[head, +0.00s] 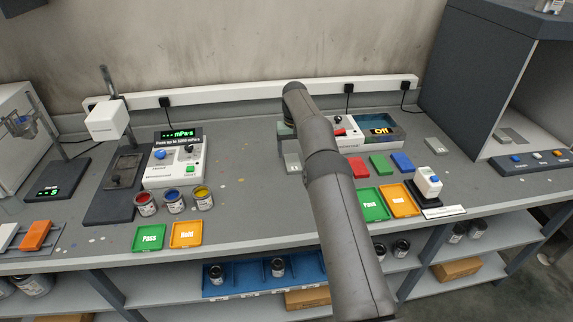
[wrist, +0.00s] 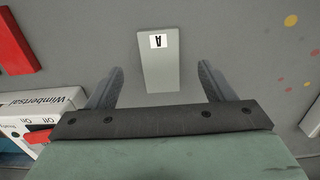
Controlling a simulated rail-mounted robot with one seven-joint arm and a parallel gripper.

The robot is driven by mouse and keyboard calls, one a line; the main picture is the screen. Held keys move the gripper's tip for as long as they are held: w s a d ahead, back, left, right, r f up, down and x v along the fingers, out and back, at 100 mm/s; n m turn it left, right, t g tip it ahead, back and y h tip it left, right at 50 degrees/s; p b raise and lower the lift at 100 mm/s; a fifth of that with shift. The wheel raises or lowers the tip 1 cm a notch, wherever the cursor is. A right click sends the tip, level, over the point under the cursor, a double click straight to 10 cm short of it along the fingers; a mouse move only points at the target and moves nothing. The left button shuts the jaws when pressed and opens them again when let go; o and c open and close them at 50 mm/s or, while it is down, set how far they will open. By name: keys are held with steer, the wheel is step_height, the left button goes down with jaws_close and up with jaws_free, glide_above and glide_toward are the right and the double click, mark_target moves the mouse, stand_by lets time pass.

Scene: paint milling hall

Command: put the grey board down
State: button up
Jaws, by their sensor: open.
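A light grey board (wrist: 158,75) with a white label marked "A" lies on the grey bench in the wrist view. In the head view the board (head: 292,163) is beside my arm, near the middle of the bench. My gripper (wrist: 160,68) is open, with one finger on each side of the board; a gap shows between each finger and the board. In the head view my forearm partly hides the gripper (head: 287,132). A second grey board (head: 435,146) lies farther right on the bench.
Red (head: 359,169), green (head: 380,164) and blue (head: 402,161) boards lie right of my arm. Green Pass (head: 373,204) and orange (head: 400,201) trays sit in front. Bench left of my gripper is mostly clear.

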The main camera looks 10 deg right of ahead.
mark_target(293, 165)
step_height(293, 165, down, 6)
steer(key=shift+r+p, duration=0.1)
steer(key=shift+p, duration=0.55)
steer(key=c, duration=1.1)
steer(key=shift+c, duration=0.2)
steer(key=shift+r, duration=0.1)
